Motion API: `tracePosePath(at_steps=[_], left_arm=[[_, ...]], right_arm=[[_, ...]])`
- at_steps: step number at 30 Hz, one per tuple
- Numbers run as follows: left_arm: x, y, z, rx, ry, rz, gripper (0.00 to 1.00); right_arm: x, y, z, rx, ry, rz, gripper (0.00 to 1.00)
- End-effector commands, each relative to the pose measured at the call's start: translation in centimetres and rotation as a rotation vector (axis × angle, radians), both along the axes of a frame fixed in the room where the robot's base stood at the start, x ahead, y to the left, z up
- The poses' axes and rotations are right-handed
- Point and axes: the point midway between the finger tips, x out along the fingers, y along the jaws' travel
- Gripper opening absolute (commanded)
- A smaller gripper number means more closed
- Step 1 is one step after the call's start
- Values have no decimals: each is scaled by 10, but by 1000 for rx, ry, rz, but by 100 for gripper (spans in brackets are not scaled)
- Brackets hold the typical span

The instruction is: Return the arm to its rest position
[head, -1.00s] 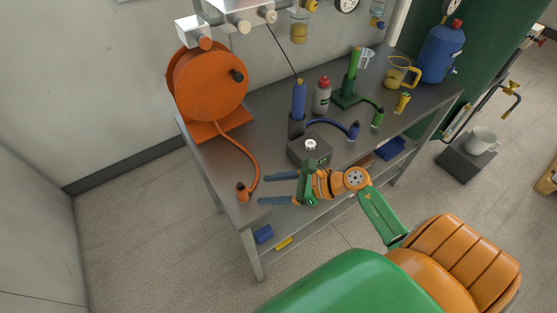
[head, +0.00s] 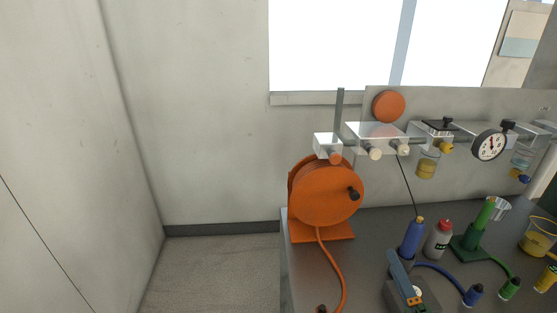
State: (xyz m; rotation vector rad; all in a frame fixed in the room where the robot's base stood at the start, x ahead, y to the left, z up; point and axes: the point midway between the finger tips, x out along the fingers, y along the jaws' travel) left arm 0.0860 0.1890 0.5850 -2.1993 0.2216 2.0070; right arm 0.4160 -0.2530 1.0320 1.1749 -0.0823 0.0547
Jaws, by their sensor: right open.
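The rest of my right arm is below the frame. My left gripper is not in view.
The metal bench (head: 377,232) carries an orange hose reel (head: 322,196), a blue cylinder (head: 411,240), a grey bottle with a red cap (head: 438,240), a green cylinder (head: 484,216) and a yellow jug (head: 538,238). A rail with a gauge (head: 489,145) runs above. Floor at left is clear.

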Motion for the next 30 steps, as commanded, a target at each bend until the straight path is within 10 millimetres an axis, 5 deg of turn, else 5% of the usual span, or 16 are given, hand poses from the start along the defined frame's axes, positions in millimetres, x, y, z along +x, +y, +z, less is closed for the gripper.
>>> tracePosePath(at_steps=[2, 5, 9, 12, 17, 25, 30], left_arm=[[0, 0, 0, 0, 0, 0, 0], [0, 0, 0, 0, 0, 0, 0], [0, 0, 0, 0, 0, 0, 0], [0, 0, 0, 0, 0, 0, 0], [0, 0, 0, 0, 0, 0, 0], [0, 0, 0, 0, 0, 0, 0], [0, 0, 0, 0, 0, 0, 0]], right_arm=[[-13, -23, -27, 433, 106, -207, 68], [-42, -25, -79, 873, 279, -434, 68], [-92, 8, -136, 1272, 532, -685, 68], [-127, 38, -160, 1441, 699, -827, 68], [-185, 87, -176, 1605, 965, -1032, 68], [-185, 89, -272, 1570, 1014, -1095, 68], [-207, 86, -343, 1539, 1048, -1132, 68]])
